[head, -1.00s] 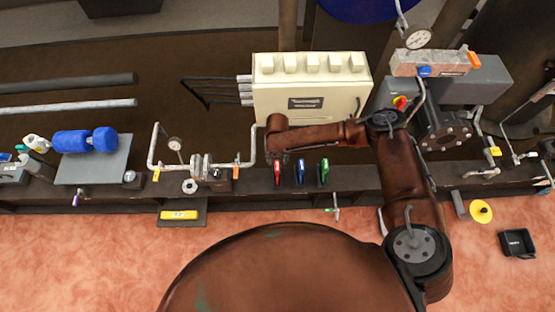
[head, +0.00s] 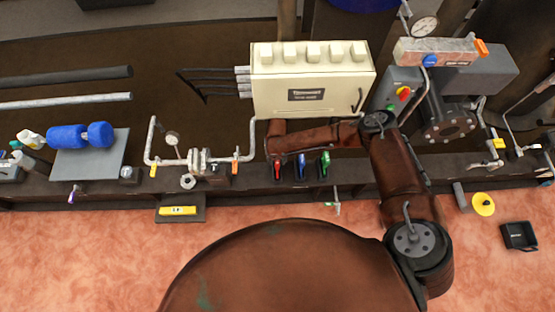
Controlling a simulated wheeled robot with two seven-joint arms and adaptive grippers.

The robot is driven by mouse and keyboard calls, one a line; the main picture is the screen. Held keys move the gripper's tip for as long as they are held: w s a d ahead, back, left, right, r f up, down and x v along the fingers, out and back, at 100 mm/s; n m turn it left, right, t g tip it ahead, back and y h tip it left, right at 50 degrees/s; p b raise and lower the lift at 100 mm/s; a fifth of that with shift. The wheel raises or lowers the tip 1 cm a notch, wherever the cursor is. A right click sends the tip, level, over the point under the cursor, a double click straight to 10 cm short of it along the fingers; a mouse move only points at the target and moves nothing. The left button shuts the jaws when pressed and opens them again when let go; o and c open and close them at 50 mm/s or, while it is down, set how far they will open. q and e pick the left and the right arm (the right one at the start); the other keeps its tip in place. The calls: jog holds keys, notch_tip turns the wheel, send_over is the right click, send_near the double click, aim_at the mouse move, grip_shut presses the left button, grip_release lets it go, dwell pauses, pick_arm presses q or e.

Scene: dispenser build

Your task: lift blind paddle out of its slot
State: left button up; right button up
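A pair of grey flanges (head: 199,160) joins the pipe loop on the bench, with bolts around it. I cannot make out a blind paddle between them for sure. A grey ring (head: 188,181) lies just in front of the flanges. My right arm reaches in from the right, and its wrist end, with the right gripper (head: 276,151), is above the bench to the right of the pipe loop, apart from the flanges. The fingers are too small and dark to tell open from shut. My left gripper is out of view.
Red, blue and green handled tools (head: 301,168) stand beside my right wrist. A cream cabinet (head: 312,80) stands behind it. A dial gauge (head: 172,139) rises on the pipe loop.

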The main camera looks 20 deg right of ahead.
grip_shut()
dwell(0.3)
jog(key=shift+r, duration=0.1)
pick_arm(q)
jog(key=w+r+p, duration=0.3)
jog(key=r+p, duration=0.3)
jog(key=p, duration=0.1)
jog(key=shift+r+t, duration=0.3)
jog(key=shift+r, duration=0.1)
pick_arm(e)
notch_tip(320, 180, up, 11)
dwell(0.9)
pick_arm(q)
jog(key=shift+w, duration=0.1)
pick_arm(e)
jog(key=shift+w, duration=0.1)
pick_arm(q)
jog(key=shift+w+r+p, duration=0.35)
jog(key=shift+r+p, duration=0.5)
jog(key=shift+p, duration=0.1)
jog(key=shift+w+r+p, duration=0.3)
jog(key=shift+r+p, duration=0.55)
jog(key=shift+p, duration=0.05)
pick_arm(e)
jog(key=shift+r, duration=2.45)
